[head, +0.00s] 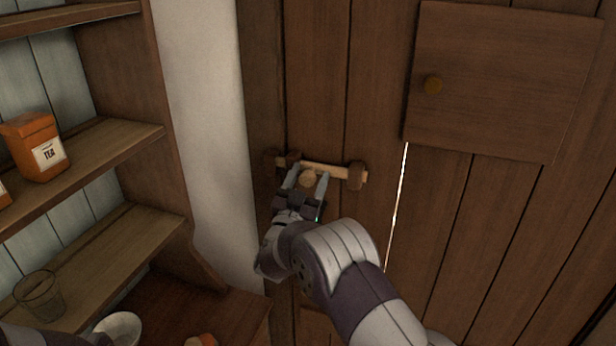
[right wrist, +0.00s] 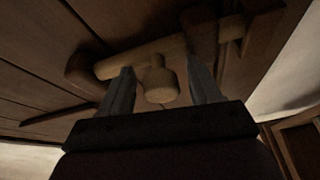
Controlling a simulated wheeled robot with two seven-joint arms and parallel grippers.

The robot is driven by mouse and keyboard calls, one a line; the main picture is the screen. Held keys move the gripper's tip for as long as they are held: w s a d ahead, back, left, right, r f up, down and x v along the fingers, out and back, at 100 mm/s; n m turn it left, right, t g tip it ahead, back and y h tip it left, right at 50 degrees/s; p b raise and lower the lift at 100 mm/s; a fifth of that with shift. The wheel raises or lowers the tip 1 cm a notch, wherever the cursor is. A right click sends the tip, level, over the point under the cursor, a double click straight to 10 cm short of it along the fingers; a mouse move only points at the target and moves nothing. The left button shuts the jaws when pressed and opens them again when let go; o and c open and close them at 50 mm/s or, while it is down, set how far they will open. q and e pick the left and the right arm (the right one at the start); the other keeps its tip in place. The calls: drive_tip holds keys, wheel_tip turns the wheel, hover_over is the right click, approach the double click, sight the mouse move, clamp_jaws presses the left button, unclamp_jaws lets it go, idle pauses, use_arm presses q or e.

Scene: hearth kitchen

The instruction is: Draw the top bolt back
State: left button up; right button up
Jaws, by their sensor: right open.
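The top bolt (head: 328,171) is a pale wooden bar lying across the dark plank door, held in darker wooden brackets. Its round knob (head: 308,178) sticks out toward me. My right gripper (head: 306,180) is open, with one finger on each side of the knob. In the right wrist view the knob (right wrist: 161,86) stands between the two fingers (right wrist: 163,88), with a visible gap to each, and the bar (right wrist: 145,55) runs behind it. My left gripper is not in view.
Shelves at left hold an orange tea tin (head: 36,146) and a glass (head: 40,296). A white bowl (head: 119,328) stands below. The door around the bolt is clear.

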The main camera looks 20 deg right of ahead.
drive_tip(key=shift+s+a+r, duration=0.2)
drive_tip(key=shift+s, duration=0.1)
clamp_jaws()
drive_tip(key=d, duration=0.1)
drive_tip(key=s+d+b, duration=0.1)
drive_tip(key=s+d, duration=0.1)
drive_tip(key=d, duration=0.1)
drive_tip(key=shift+s+b, duration=0.25)
drive_tip(key=shift+b, duration=0.05)
drive_tip(key=shift+c, duration=1.2)
unclamp_jaws()
drive_tip(key=shift+o, duration=1.2)
drive_tip(key=shift+d, duration=0.1)
drive_tip(key=shift+s+d, duration=0.1)
drive_tip(key=shift+s, duration=0.05)
